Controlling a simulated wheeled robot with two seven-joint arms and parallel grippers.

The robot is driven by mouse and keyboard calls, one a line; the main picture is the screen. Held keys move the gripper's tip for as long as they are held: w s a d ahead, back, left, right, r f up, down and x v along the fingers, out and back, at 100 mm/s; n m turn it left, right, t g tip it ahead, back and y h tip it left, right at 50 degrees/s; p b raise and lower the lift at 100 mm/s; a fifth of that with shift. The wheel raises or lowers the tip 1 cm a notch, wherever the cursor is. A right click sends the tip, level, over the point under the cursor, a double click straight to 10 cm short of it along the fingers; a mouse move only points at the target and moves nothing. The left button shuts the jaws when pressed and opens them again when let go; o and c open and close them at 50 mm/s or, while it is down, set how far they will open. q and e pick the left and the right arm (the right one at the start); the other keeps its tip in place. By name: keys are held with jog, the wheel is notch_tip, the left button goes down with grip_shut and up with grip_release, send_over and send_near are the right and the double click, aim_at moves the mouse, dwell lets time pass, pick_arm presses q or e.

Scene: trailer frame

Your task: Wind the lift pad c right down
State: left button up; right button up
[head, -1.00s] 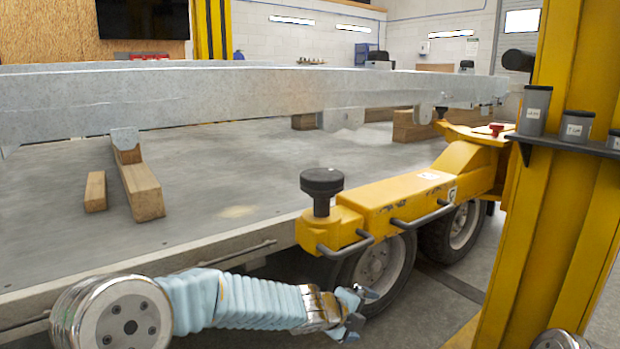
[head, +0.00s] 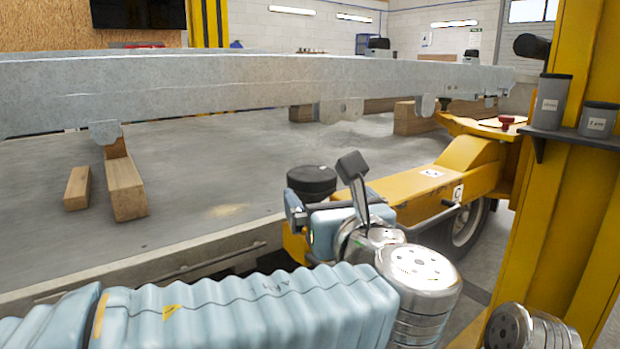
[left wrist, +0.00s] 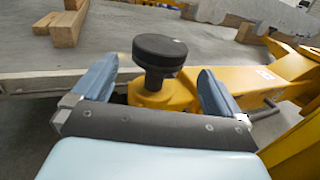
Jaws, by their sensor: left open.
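Lift pad c is a black round pad (head: 311,181) on the near end of the yellow lift arm (head: 425,180), which bears a "C" label. In the left wrist view the pad (left wrist: 159,52) sits on a short dark stem above the yellow arm end (left wrist: 160,95). It is clear of the trailer frame. My left gripper (head: 308,215) is at the arm end, partly hiding the pad's stem. In the left wrist view its open fingers (left wrist: 157,78) stand on either side of the stem line, with the pad ahead and no clear contact. My right gripper is out of view.
The grey trailer beam (head: 230,90) runs across behind the pad, above a flat deck with wooden blocks (head: 125,188). A yellow post (head: 560,200) with a shelf of grey cups (head: 551,100) stands at the right. A handle bar (left wrist: 262,110) juts from the lift arm.

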aim_at(312, 179)
pick_arm(q)
jog(key=x, duration=0.9)
jog(key=shift+d+f, duration=0.1)
jog(key=shift+c, duration=0.3)
jog(key=c, duration=0.6)
jog(key=shift+m+h, duration=0.5)
jog(key=shift+h, duration=0.3)
jog(key=shift+c, duration=0.2)
jog(key=m+h, duration=0.2)
jog(key=h, duration=0.1)
jog(key=shift+t+b, duration=0.3)
jog(key=shift+b, duration=0.1)
jog(key=o, duration=0.7)
